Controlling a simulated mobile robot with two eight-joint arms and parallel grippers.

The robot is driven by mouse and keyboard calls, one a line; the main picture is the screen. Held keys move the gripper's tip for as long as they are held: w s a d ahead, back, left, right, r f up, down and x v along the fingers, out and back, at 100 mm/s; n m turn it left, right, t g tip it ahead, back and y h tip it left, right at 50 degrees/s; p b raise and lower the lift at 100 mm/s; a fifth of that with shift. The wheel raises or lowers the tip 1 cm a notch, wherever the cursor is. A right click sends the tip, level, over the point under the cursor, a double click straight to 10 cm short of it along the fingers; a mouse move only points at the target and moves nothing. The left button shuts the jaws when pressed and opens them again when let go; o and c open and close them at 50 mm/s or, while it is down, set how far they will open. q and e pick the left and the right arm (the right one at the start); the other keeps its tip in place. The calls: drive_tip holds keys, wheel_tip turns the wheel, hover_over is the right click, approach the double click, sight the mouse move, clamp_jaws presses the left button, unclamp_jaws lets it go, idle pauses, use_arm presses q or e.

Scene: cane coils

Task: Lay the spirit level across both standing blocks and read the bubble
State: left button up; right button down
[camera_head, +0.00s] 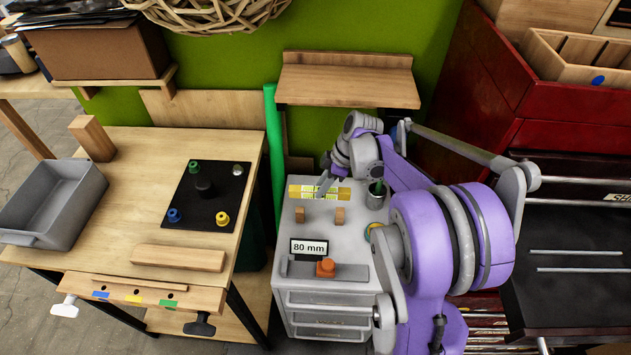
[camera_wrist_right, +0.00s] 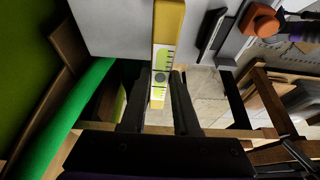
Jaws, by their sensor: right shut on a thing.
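The yellow spirit level (camera_head: 341,194) is held over the grey cabinet top, just behind two small wooden standing blocks, the left one (camera_head: 300,215) and the right one (camera_head: 340,216). My right gripper (camera_head: 325,184) is shut on it. In the right wrist view the level (camera_wrist_right: 168,25) runs up from between the dark fingers of my right gripper (camera_wrist_right: 158,100), with a pale green scale face showing. The bubble is too small to read. In the head view the level appears clear of the blocks; its height over them is hard to tell. My left gripper is out of view.
An "80 mm" sign (camera_head: 309,247) and a grey bar with an orange piece (camera_head: 326,267) are at the cabinet's front. A grey cup (camera_head: 375,200) stands right of the level. A green pole (camera_head: 274,150) rises at the cabinet's left. A wooden bench (camera_head: 140,210) stands further left.

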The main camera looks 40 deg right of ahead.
sight(324, 198)
drive_tip(key=shift+s+r, duration=0.15)
drive_tip(key=shift+s, duration=0.1)
drive_tip(key=shift+w+f, duration=0.1)
drive_tip(key=shift+f, duration=0.15)
drive_tip(key=shift+f+b, duration=1.8)
drive_tip(key=shift+f, duration=0.8)
drive_tip(key=c, duration=0.6)
unclamp_jaws()
drive_tip(key=p+v, duration=0.1)
drive_tip(key=v, duration=1)
drive_tip(key=shift+a, duration=0.1)
